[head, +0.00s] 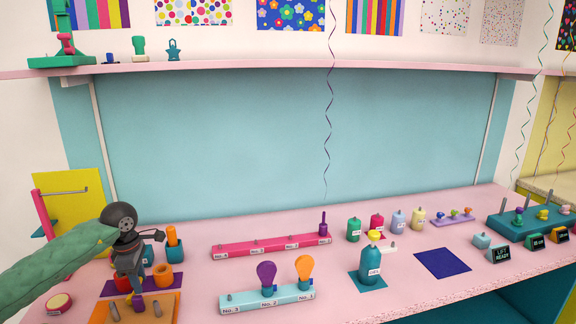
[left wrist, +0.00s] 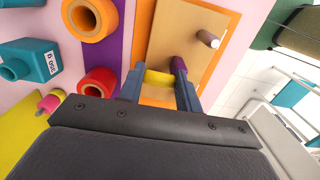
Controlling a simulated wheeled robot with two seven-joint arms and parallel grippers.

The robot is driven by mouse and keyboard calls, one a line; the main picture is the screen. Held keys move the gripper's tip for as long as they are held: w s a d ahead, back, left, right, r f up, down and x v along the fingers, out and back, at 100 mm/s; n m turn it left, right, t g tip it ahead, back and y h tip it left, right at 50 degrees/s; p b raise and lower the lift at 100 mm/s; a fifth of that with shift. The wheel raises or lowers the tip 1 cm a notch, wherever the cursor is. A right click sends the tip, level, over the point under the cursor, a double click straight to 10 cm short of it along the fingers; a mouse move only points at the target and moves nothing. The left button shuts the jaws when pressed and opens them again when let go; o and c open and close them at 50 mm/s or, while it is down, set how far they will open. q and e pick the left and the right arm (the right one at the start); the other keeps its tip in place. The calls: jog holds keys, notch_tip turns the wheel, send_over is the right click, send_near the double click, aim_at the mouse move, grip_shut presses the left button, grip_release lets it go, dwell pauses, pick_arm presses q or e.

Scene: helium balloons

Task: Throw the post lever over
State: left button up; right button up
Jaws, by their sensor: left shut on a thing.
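My left gripper (head: 137,298) points down over an orange-edged board (head: 98,312) at the front left of the table. It is shut on a yellow piece that looks like the handle of the post lever (left wrist: 158,80), seen between the fingers in the left wrist view (left wrist: 158,92). A purple tip (left wrist: 179,66) shows beside the right-hand finger there. A short post (left wrist: 208,39) stands apart on the board's tan face. The fingers hide the lower part of the lever. My right gripper is not in view.
Orange ring (head: 162,275) and red ring (left wrist: 100,82) pieces stand close to the gripper on a purple strip. A light blue peg rail (head: 265,299) stands to the right, with a pink rail (head: 272,246) behind.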

pick_arm(q)
jog(key=shift+d+f, duration=0.15)
jog(key=shift+d+f+b, duration=0.4)
jog(key=shift+d+b, duration=0.05)
jog(key=shift+b, duration=0.05)
jog(key=o, duration=0.9)
jog(key=shift+d+f, duration=0.1)
jog(key=shift+f, duration=0.1)
jog(key=shift+w+r, duration=0.15)
jog(key=shift+r, duration=0.7)
jog(key=shift+r+p, duration=0.4)
jog(key=shift+r, duration=1)
jog(key=shift+a+r, duration=0.1)
jog(key=shift+a, duration=0.1)
